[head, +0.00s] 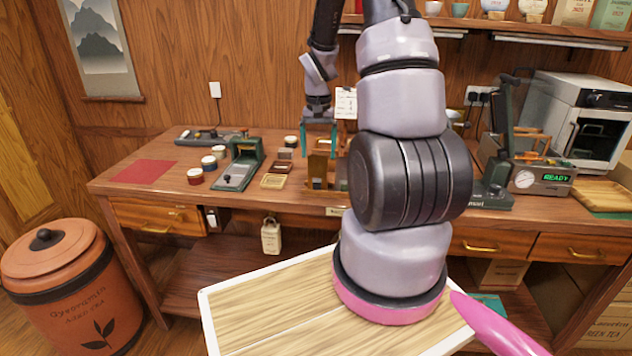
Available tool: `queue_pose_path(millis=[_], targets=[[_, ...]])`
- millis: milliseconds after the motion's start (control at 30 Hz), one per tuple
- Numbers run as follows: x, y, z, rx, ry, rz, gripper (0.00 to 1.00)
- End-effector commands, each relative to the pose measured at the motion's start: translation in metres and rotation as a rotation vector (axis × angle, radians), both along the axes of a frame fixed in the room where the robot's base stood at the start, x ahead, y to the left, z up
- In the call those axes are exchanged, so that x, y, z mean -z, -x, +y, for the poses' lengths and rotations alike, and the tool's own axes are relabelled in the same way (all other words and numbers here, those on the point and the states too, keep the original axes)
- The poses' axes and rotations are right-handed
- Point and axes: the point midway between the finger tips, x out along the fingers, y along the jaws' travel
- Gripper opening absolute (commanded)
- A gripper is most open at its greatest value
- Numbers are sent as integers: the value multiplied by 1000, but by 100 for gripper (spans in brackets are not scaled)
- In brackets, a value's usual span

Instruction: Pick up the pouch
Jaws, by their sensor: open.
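My gripper (319,154) shows teal fingers pointing down, set apart with a gap between them, above the middle of the wooden desk. A small upright brown, pouch-like thing (318,168) stands on the desk just below and between the fingertips. I cannot tell for sure that it is the pouch, or whether the fingers reach around it. A beige, bag-like thing (271,237) with a label hangs or stands below the desk's front edge. My arm covers the desk to the right of the gripper.
The desk (130,188) holds a red mat (145,172), several small round tins (195,176), a green press (239,165) and small trays (273,181) at left. A lidded bin (66,290) stands at lower left.

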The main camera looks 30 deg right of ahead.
Motion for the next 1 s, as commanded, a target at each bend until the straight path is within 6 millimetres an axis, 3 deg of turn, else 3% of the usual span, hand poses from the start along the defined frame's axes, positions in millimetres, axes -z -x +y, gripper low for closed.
queue_pose_path(millis=[167, 400, 733, 767, 967, 1000], targets=[[14, -1, 1, 0, -1, 2, 90], [49, -4, 2, 0, -2, 3, 90], [57, -4, 1, 1, 0, -1, 90], [57, -4, 1, 0, 0, -1, 82], [57, -4, 1, 0, 0, -1, 6], [57, -4, 1, 0, 0, -1, 0]])
